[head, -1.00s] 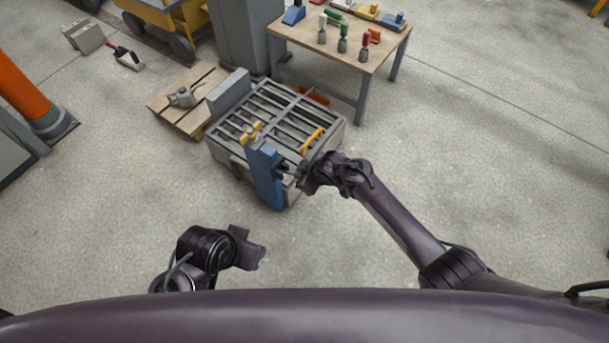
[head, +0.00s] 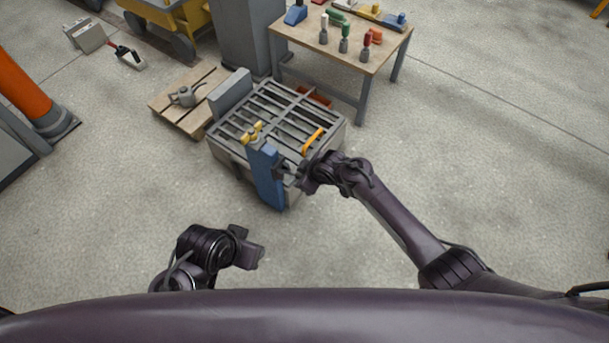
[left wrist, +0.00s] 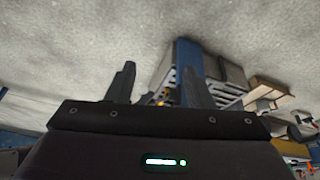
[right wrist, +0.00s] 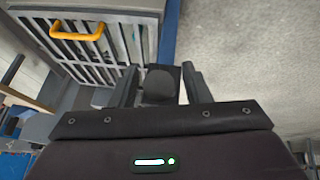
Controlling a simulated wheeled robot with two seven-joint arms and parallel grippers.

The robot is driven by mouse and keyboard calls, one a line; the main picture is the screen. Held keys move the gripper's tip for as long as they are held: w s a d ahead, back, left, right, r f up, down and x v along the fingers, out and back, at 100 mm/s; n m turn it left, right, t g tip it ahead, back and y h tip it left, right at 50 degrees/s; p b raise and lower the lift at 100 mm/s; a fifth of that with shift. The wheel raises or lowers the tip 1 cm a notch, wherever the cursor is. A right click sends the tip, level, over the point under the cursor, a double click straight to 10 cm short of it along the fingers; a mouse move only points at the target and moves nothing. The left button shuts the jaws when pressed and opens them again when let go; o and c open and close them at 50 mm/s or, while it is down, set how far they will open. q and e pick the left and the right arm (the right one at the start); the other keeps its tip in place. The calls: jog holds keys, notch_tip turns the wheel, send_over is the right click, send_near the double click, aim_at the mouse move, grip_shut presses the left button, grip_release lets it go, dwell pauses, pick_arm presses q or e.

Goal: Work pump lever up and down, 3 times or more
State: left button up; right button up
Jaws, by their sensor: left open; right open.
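My right gripper (head: 287,172) is open, just right of the post. In the right wrist view a dark rounded end (right wrist: 160,83), seemingly the pump lever's grip, lies between the open fingers; I cannot tell whether they touch it. The rest of the lever is hidden. My left gripper (head: 256,250) is open and empty over the floor, apart from the mould. The post also shows in the left wrist view (left wrist: 187,54).
An orange handle (head: 312,141) stands on the grate; it also shows in the right wrist view (right wrist: 78,36). A pallet (head: 164,105) with a grey can (head: 184,96) is left of the mould. A workbench (head: 368,62) with tools is behind. Floor in front is clear.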

jog(key=shift+s+d+r, duration=0.1)
jog(key=shift+r, duration=0.15)
jog(key=p+v, duration=0.3)
jog(key=v, duration=0.3)
jog(key=shift+r, duration=0.25)
jog(key=shift+s+d+r+p, duration=0.2)
jog(key=shift+s+r+p, duration=0.05)
jog(key=shift+r+p, duration=0.1)
pick_arm(q)
jog(key=a, duration=0.1)
jog(key=s+a+g, duration=0.1)
jog(key=a+r+g+y, duration=0.1)
jog(key=a, duration=0.1)
jog(key=shift+s+n, duration=0.4)
